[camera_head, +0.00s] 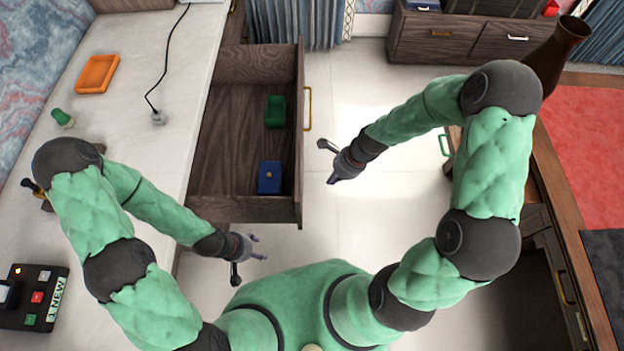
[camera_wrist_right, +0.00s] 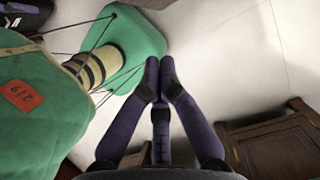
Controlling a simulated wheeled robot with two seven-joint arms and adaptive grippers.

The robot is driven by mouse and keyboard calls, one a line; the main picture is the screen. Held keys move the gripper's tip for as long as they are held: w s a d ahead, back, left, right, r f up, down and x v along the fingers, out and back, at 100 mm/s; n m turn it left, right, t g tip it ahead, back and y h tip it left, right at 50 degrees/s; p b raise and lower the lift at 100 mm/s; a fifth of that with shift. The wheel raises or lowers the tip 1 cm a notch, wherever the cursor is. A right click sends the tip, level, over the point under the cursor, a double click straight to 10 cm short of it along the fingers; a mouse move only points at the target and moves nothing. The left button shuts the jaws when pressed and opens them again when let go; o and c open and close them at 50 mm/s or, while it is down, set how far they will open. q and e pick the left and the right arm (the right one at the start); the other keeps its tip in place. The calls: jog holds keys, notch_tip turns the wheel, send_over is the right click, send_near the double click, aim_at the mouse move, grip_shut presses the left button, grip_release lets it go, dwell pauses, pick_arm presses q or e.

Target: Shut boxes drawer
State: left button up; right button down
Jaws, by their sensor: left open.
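The wooden drawer (camera_head: 240,175) is pulled out from the white desk in the head view. A green box (camera_head: 275,112) and a blue box (camera_head: 269,177) lie inside it. Its front panel (camera_head: 299,150) faces right and carries a brass handle (camera_head: 308,108). My right gripper (camera_head: 331,181) is to the right of the front panel, apart from it. Its fingertips (camera_wrist_right: 160,62) come together with nothing between them in the right wrist view. My left gripper (camera_head: 259,247) is open and empty, below the drawer's near side.
The white desktop (camera_head: 150,50) holds an orange tray (camera_head: 97,74), a cable and a black button device (camera_head: 35,297). At right stands another desk with a brown vase (camera_head: 560,50). Pale floor (camera_head: 385,95) is clear right of the drawer.

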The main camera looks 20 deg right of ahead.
jog(key=w+a+f+b, duration=0.2)
jog(key=a+f+b, duration=0.2)
jog(key=a+f, duration=0.3)
jog(key=shift+f, duration=0.85)
jog(key=shift+a, duration=0.2)
